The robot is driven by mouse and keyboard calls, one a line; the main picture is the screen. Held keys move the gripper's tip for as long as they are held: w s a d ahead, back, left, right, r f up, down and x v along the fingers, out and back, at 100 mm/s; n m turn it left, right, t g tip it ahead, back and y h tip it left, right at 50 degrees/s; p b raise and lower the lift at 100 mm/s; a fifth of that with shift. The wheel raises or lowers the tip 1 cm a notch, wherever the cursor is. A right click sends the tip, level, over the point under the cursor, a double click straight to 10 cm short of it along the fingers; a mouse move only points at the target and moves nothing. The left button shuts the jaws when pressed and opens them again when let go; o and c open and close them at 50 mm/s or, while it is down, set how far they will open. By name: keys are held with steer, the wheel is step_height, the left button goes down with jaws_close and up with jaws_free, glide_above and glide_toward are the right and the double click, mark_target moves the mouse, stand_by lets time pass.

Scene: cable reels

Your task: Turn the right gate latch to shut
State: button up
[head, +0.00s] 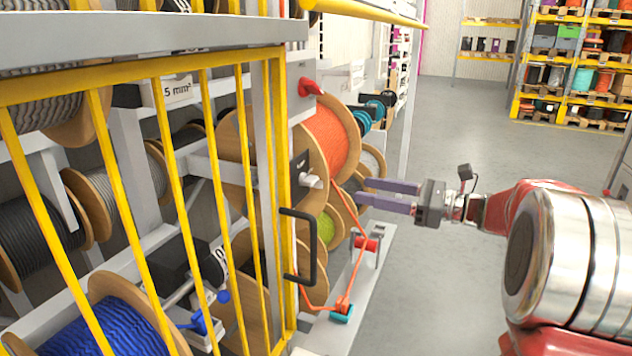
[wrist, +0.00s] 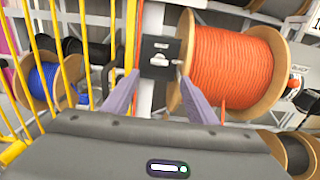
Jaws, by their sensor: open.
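The gate latch is a dark plate (head: 300,163) with a pale grey knob (head: 312,181) on the upright beside the gate's right edge. In the wrist view the latch plate (wrist: 161,72) is ahead, between the fingertips, with pale marks and a small knob; I cannot tell its exact turn. The yellow barred gate (head: 163,112) has a black pull handle (head: 313,245) at its right side. My gripper (head: 362,191) is open and empty, its purple fingers pointing left toward the latch, apart from it. It also shows in the wrist view (wrist: 160,77).
An orange cable reel (head: 330,140) stands right behind the latch, near my fingers. A red lever (head: 312,87) is above. An orange cable hangs down to a teal clamp (head: 341,314). A blue reel (head: 100,328) is behind the gate. The grey floor (head: 450,130) behind is clear.

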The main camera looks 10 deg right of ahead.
mark_target(316, 180)
steer(key=x, duration=1.3)
steer(key=shift+w, duration=0.1)
steer(key=shift+c, duration=0.3)
